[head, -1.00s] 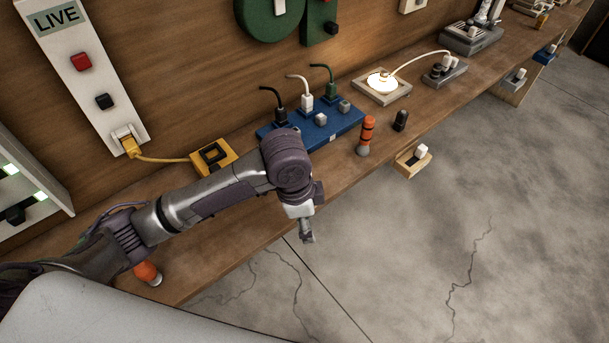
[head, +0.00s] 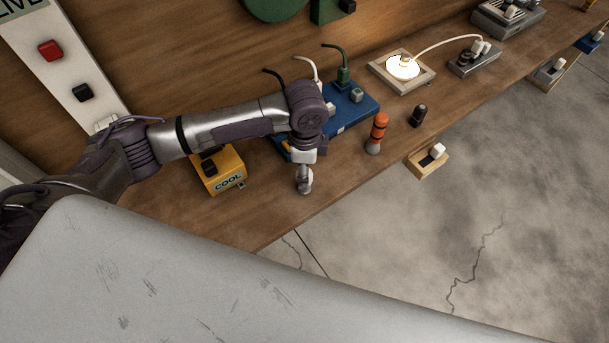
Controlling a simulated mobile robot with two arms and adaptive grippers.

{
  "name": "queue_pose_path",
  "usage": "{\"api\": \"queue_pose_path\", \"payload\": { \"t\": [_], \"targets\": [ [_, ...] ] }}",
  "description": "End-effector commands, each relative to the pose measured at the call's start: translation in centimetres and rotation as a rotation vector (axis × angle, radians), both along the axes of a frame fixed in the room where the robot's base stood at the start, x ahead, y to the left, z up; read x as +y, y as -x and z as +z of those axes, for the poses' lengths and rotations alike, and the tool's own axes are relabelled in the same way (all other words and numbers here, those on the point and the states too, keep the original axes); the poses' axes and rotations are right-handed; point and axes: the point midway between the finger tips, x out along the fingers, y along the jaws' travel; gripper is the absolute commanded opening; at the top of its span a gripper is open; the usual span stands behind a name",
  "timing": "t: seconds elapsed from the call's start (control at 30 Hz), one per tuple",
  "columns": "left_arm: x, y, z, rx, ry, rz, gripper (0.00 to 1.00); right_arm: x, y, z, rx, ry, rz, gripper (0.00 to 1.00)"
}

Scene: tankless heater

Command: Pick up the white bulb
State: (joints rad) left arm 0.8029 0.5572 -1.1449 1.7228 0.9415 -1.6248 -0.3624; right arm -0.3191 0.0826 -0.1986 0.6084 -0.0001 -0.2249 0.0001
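A glowing round white lamp (head: 403,66) sits in a square light-framed base on the workbench, at the upper right of centre. It is the only clearly bulb-like white thing I see; I cannot tell for certain that it is the white bulb. My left gripper (head: 304,184) points down over the bench near its front edge, well to the left of the lamp and nearer to me. Its fingers are small and seen from above, so I cannot tell whether they are open or shut. My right gripper is not in view.
A blue power strip (head: 358,108) with plugs is partly behind my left arm. A yellow COOL box (head: 221,170) stands left of my gripper. An orange-and-grey upright piece (head: 378,133) and a black one (head: 418,115) stand near the edge. A small wooden box (head: 427,161) juts over the floor.

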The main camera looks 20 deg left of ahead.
Motion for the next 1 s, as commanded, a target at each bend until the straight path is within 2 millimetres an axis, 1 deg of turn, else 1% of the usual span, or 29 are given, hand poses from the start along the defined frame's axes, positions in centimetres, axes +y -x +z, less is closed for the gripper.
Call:
{"api": "queue_pose_path", "payload": {
  "t": [0.07,0.13,0.27,0.33,0.43,0.5,0.6,0.7,0.87,0.9,0.97,1.0],
  "targets": [
    [0.0,0.0,-1.0,0.002,0.0,0.001,0.65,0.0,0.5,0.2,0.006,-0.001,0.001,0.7],
    [0.0,0.0,-1.6,0.0,0.001,0.0,0.65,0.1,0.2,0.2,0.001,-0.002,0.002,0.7],
    [0.0,0.0,-2.3,0.0,0.0,0.0,0.65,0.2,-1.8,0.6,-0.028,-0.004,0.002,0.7],
    [0.1,0.2,-3.1,0.002,-0.002,0.0,0.65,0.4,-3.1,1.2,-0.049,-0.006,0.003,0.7],
    [0.2,0.3,-4.6,0.002,-0.002,0.002,0.65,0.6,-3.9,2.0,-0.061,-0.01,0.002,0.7],
    [0.2,0.2,-5.8,0.001,-0.001,0.001,0.65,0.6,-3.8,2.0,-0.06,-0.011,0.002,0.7],
    [0.1,0.2,-6.8,0.0,0.0,-0.001,0.65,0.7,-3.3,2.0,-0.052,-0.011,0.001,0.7],
    [0.2,0.2,-7.2,-0.002,0.0,-0.002,0.65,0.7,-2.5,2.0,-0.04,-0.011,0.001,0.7],
    [0.2,0.2,-7.2,-0.002,0.001,-0.001,0.65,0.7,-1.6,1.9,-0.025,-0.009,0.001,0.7],
    [0.2,0.2,-7.2,-0.002,0.001,-0.001,0.62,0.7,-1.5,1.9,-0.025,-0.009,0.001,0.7],
    [0.2,0.2,-7.2,-0.002,0.001,-0.001,0.52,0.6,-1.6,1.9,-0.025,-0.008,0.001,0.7],
    [0.2,0.2,-7.2,-0.002,0.001,-0.001,0.45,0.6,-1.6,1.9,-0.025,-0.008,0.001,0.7]
  ]
}}
